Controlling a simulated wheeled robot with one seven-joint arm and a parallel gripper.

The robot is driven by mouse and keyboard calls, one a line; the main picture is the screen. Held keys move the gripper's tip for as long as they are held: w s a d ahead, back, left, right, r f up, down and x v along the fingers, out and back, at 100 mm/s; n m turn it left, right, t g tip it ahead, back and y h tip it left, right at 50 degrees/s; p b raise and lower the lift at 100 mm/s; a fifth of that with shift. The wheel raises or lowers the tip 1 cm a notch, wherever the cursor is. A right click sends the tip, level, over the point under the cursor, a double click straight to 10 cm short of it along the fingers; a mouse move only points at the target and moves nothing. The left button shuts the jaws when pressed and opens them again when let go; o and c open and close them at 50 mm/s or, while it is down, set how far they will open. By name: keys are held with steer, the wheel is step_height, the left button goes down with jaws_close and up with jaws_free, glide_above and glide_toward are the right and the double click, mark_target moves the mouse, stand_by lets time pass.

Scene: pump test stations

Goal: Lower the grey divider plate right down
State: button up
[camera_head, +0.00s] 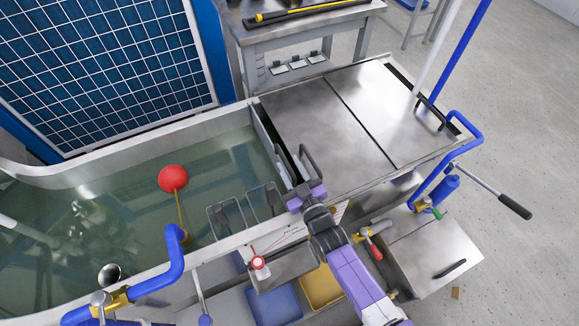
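A grey plate edge (268,139), which looks like the divider plate, stands upright in the right end of the water tank (196,121), beside a dark gap and the steel bench top. Its lower part is under the water or hidden, so I cannot tell how deep it sits. My gripper (301,176) is at the near end of this plate, by the tank's front rim. Its purple finger parts are apart, with grey loop-shaped parts beyond them. I cannot tell whether it grips the plate or a handle there.
A red ball float (173,178) on a brass rod and two wire loops (226,216) are in the tank left of my gripper. A blue pipe (160,279) rises at the front rim. A black-handled lever (497,193) sticks out at right. The steel bench top (335,121) is bare.

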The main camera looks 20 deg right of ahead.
steer(key=shift+a, duration=0.1)
steer(key=s, duration=0.7)
steer(key=shift+s, duration=0.4)
